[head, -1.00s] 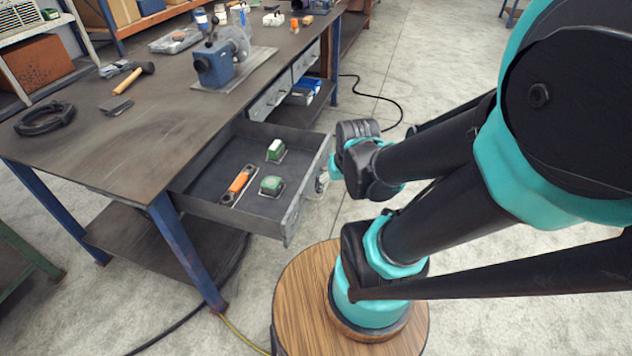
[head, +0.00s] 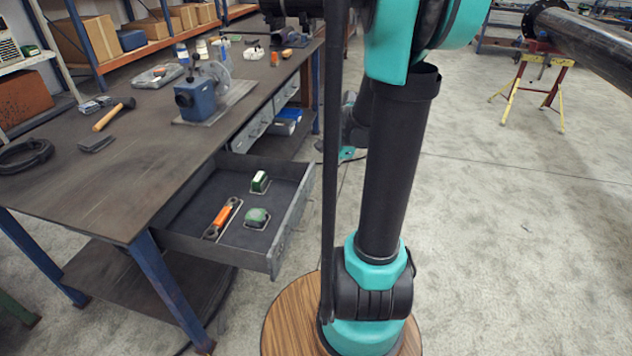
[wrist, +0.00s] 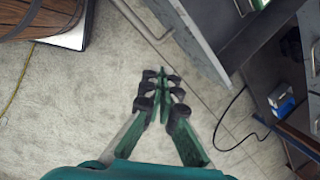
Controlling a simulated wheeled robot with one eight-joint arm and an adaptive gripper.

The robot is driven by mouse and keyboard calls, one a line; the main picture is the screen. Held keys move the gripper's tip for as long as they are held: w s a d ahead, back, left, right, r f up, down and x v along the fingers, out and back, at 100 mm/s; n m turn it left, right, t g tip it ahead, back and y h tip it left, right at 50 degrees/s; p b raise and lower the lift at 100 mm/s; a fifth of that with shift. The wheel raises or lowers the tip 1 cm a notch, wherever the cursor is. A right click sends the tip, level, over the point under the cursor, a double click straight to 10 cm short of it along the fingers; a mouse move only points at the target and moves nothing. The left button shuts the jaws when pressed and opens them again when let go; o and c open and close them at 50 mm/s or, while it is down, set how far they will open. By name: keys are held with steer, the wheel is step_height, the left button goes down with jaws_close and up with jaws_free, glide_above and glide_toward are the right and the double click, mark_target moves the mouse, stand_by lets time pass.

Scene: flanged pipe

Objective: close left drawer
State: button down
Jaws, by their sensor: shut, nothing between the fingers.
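The left drawer (head: 290,222) is pulled out from the workbench in the head view, with its front panel facing right. Inside it lie an orange-handled tool (head: 222,216) and two green items (head: 259,182). In the wrist view the grey drawer front (wrist: 192,32) with its bar handle slants across the top. My gripper (wrist: 163,76) is shut and empty in the wrist view, below the drawer front in the picture and apart from it.
Beyond the open drawer are closed drawers (head: 252,130) and a blue bin (head: 290,114). A black cable (wrist: 228,118) lies on the floor.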

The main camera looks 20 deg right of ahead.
steer(key=w+d+m+y, duration=0.1)
steer(key=w+d+m, duration=0.4)
steer(key=m, duration=0.1)
steer(key=w+a+f+m, duration=0.1)
steer(key=w+a+f, duration=0.3)
steer(key=f, duration=0.6)
steer(key=shift+w+a, duration=0.35)
steer(key=shift+a, duration=0.8)
glide_above(237, 181)
steer(key=shift+d, duration=0.1)
